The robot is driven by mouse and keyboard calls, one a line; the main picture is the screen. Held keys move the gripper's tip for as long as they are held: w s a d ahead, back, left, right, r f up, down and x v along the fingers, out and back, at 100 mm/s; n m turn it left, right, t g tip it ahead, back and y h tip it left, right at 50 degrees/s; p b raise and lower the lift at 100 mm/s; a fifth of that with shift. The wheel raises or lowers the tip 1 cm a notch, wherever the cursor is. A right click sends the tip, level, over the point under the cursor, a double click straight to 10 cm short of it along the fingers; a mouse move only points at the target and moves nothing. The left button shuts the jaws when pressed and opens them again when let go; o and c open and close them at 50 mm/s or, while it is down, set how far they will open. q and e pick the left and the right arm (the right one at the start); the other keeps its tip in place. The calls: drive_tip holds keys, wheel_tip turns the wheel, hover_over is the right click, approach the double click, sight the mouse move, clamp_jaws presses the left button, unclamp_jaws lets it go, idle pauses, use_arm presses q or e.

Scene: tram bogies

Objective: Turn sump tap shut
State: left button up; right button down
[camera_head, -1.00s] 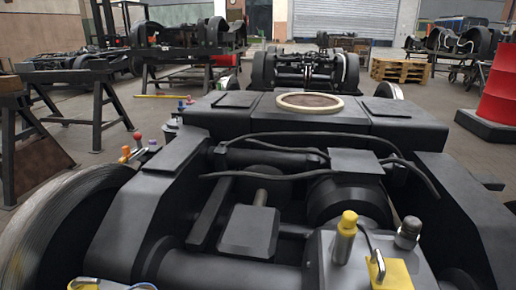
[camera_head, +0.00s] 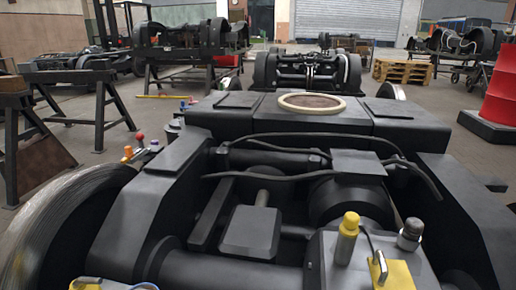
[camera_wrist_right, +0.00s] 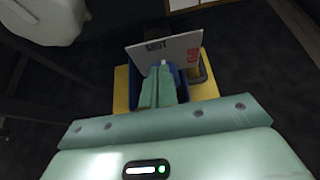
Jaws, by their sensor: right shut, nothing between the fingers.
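My right gripper (camera_wrist_right: 160,88) shows in the right wrist view, its green fingers together with nothing between them. The fingertips are beside a pale plate (camera_wrist_right: 183,50) with black letters that seem to read "SHUT" and red letters at its right end. Blue parts (camera_wrist_right: 181,82) show close behind the fingers, over a yellow block (camera_wrist_right: 207,88); they may be the sump tap, but the fingers hide much of them. I cannot tell whether the fingers touch them. A dark curved piece (camera_wrist_right: 199,70) is at the block's right. Neither gripper shows in the head view.
The dark bogie frame (camera_head: 130,225) fills the head view's foreground, with a wheel (camera_head: 60,225) at left. A yellow-capped post (camera_head: 347,240) and a yellow fitting (camera_head: 392,275) stand at front right. A red drum (camera_head: 502,100) stands at far right.

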drive_tip(key=shift+a, duration=0.3)
drive_tip(key=shift+r, duration=0.1)
drive_tip(key=s, duration=0.2)
drive_tip(key=s+a, duration=0.1)
drive_tip(key=s, duration=0.2)
drive_tip(key=shift+s+a+r, duration=0.2)
drive_tip(key=shift+s+r, duration=0.05)
drive_tip(key=shift+s, duration=0.1)
